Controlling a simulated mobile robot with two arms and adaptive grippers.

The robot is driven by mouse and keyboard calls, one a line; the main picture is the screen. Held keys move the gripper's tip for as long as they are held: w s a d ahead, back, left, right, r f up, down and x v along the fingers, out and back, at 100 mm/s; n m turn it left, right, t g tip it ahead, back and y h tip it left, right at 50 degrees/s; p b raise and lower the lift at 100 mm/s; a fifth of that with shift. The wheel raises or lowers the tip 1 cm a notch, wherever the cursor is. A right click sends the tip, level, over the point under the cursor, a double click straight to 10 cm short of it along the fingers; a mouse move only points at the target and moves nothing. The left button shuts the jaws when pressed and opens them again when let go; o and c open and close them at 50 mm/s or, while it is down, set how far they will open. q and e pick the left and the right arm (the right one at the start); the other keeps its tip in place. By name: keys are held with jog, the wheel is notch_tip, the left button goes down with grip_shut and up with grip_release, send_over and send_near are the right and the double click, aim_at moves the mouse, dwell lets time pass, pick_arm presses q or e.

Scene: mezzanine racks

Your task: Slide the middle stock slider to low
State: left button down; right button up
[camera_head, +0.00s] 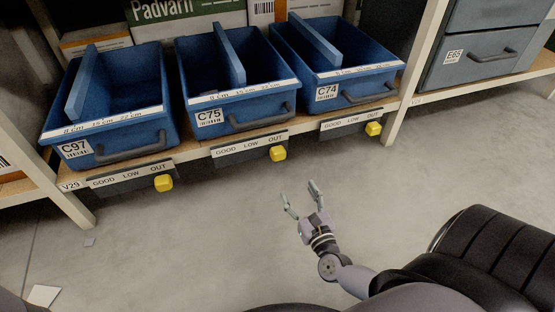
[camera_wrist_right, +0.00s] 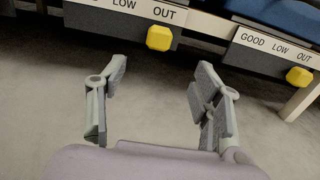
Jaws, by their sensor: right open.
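The middle stock slider has a yellow knob (camera_head: 278,153) below a white strip (camera_head: 250,146) reading GOOD, LOW, OUT. It hangs under the blue bin C75 (camera_head: 245,100). The knob sits under OUT, at the strip's right end. In the right wrist view the same yellow knob (camera_wrist_right: 159,38) is at the top, beyond the fingers and roughly between them. My right gripper (camera_head: 301,190) is open and empty. It is in front of the shelf edge, below and right of the middle knob, not touching it. My left gripper is not in view.
Similar sliders have yellow knobs at left (camera_head: 163,183) and right (camera_head: 374,129), each under OUT. Blue bins C97 (camera_head: 110,140) and C74 (camera_head: 345,85) stand above them. A rack post (camera_head: 400,110) rises at the right. The floor before the shelf is mostly clear.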

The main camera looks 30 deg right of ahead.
aim_at(280, 156)
jog(key=b+x, duration=0.5)
jog(key=x, duration=1.2)
jog(key=shift+w+d, duration=0.1)
jog(key=shift+d, duration=0.05)
jog(key=shift+c, duration=0.5)
grip_shut()
